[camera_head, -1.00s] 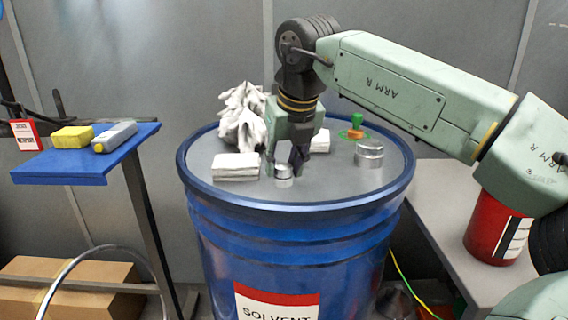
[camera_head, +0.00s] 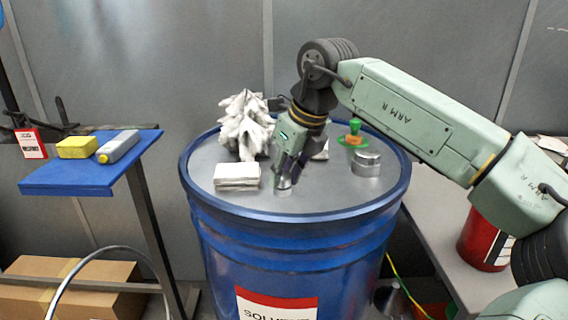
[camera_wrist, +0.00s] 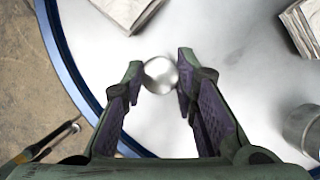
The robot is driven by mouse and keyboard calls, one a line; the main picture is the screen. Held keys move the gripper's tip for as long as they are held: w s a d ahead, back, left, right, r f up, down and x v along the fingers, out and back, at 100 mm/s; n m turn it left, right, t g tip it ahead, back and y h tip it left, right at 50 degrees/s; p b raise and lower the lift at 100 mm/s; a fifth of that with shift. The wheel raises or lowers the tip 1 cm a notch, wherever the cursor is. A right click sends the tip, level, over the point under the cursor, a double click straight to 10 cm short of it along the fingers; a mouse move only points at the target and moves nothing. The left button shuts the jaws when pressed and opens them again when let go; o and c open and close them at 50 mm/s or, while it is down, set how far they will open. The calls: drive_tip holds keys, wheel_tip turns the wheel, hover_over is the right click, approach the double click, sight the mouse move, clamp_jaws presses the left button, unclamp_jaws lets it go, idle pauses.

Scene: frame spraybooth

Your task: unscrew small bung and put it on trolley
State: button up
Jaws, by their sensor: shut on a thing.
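The small bung (camera_head: 284,183) is a short silvery metal cylinder at the front of the blue drum's grey lid (camera_head: 324,192). My gripper (camera_head: 287,176) is shut on it, tilted over the lid. In the wrist view the bung (camera_wrist: 160,75) shows as a round shiny cap between the two fingertips (camera_wrist: 159,72). I cannot tell whether it is clear of its seat. The trolley, seemingly the blue-topped stand (camera_head: 75,184), is at the left, apart from the drum. It bears a yellow block (camera_head: 77,148) and a grey bottle with a yellow end (camera_head: 118,146).
On the lid are a folded white cloth stack (camera_head: 237,177), a crumpled cloth (camera_head: 246,127), a larger metal bung (camera_head: 366,164) and a green-and-orange item (camera_head: 353,135). A red can (camera_head: 484,240) stands on the right bench. The trolley's front is bare.

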idle(0.3)
drive_tip(key=shift+r+n+y+p, duration=0.25)
drive_tip(key=shift+n+y+p, duration=0.05)
drive_tip(key=shift+n+p, duration=0.65)
drive_tip(key=shift+n+g+p, duration=0.5)
drive_tip(key=shift+n+p, duration=0.25)
drive_tip(key=shift+p, duration=0.05)
drive_tip(key=shift+f+n+g+p, duration=0.25)
drive_tip(key=shift+n+g+p, duration=0.1)
drive_tip(key=shift+n, duration=0.35)
drive_tip(key=shift+y, duration=0.3)
drive_tip(key=shift+w+r+n+g+p, duration=0.1)
drive_tip(key=shift+r+n+g+p, duration=0.2)
drive_tip(key=shift+n+p, duration=0.85)
drive_tip(key=shift+f+n+g+p, duration=0.1)
drive_tip(key=shift+n+g+p, duration=0.25)
drive_tip(key=shift+n+p, duration=0.4)
drive_tip(key=shift+f+n, duration=0.2)
drive_tip(key=shift+n, duration=0.2)
